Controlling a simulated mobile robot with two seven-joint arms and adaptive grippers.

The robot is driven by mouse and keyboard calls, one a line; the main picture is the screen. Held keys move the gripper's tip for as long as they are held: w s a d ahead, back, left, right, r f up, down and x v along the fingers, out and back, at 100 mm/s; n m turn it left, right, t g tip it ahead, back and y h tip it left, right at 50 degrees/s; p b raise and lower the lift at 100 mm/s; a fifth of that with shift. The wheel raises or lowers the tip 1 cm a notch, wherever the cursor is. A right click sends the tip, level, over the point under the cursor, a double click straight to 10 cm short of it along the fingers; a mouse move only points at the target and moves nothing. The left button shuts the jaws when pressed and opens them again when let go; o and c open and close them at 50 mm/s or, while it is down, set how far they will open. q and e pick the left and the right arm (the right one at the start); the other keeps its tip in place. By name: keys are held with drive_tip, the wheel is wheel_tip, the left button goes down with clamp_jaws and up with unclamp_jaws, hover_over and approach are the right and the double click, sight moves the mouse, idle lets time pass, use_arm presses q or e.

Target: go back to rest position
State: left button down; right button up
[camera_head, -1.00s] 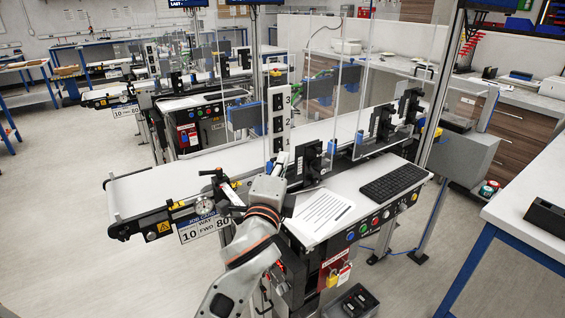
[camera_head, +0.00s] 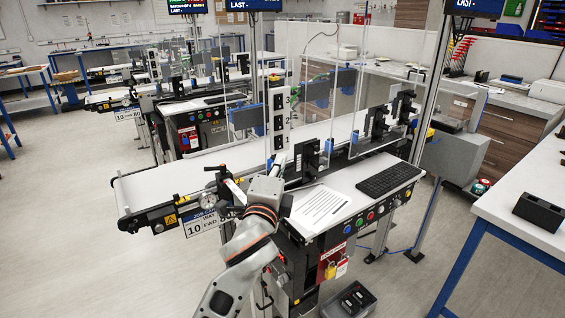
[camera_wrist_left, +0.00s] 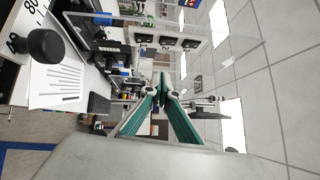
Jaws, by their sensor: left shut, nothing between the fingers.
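My left arm rises from the bottom of the head view in front of the nearest belt conveyor (camera_head: 150,187). Its left gripper (camera_head: 281,162) is small and partly hidden by my own wrist there, near the front of the clear guard and the numbered switch panel (camera_head: 279,122). In the left wrist view the left gripper (camera_wrist_left: 162,84) shows clearly. Its two green-padded fingers meet at the tips, with nothing between them. My right gripper is in neither view.
A side shelf with a paper sheet (camera_head: 320,207) and black keyboard (camera_head: 390,180) lies right of my arm. Red and yellow padlocks (camera_head: 331,271) hang below it. A white table (camera_head: 500,205) stands at the right. Open floor (camera_head: 60,240) lies at left.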

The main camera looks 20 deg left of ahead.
use_arm(q)
drive_tip(key=s+f+n+g+h, duration=0.25)
drive_tip(key=s+f, duration=0.25)
drive_tip(key=f, duration=0.9)
drive_tip(key=s+f+n+g+h, duration=0.1)
drive_tip(key=s+f+n+g, duration=0.2)
drive_tip(key=f, duration=1)
drive_tip(key=s+a+f+n+g, duration=0.3)
drive_tip(key=s+f+n, duration=0.5)
drive_tip(key=s+f, duration=1.2)
drive_tip(key=shift+s, duration=1)
drive_tip(key=shift+a+f+h, duration=0.1)
drive_tip(key=shift+h, duration=0.15)
